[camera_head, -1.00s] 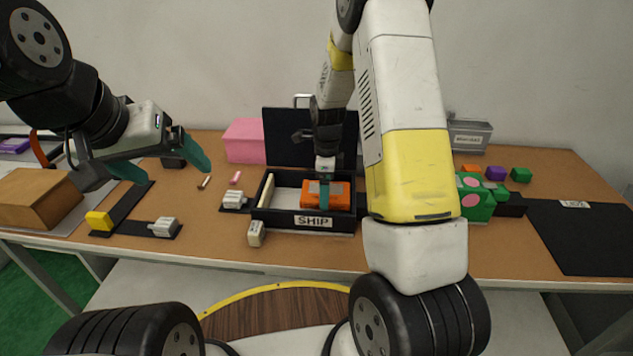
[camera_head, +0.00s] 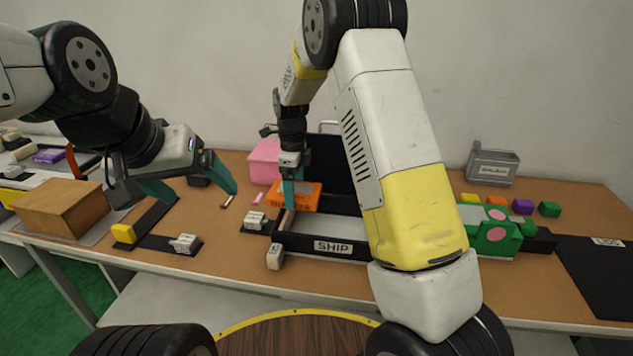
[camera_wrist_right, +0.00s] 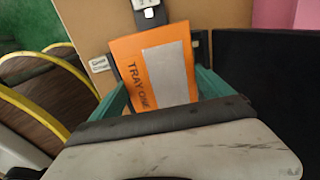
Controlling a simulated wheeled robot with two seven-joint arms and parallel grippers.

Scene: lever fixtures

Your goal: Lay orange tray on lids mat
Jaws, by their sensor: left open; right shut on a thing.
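The orange tray (camera_head: 308,196) is held by my right gripper (camera_head: 290,196) above the left end of the black SHIP box. In the right wrist view the tray (camera_wrist_right: 128,62) reads TRAY ONE and sits between the teal fingers (camera_wrist_right: 160,92). My left gripper (camera_head: 205,194) is open and empty over the left part of the table.
The SHIP box (camera_head: 350,248) stands mid-table, partly hidden by my right arm, with its dark lid (camera_head: 340,172) upright behind. A green block with pink dots (camera_head: 494,236) lies left of the black mat. A grey bin (camera_head: 492,165) stands behind. A brown box (camera_head: 62,206) is at left.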

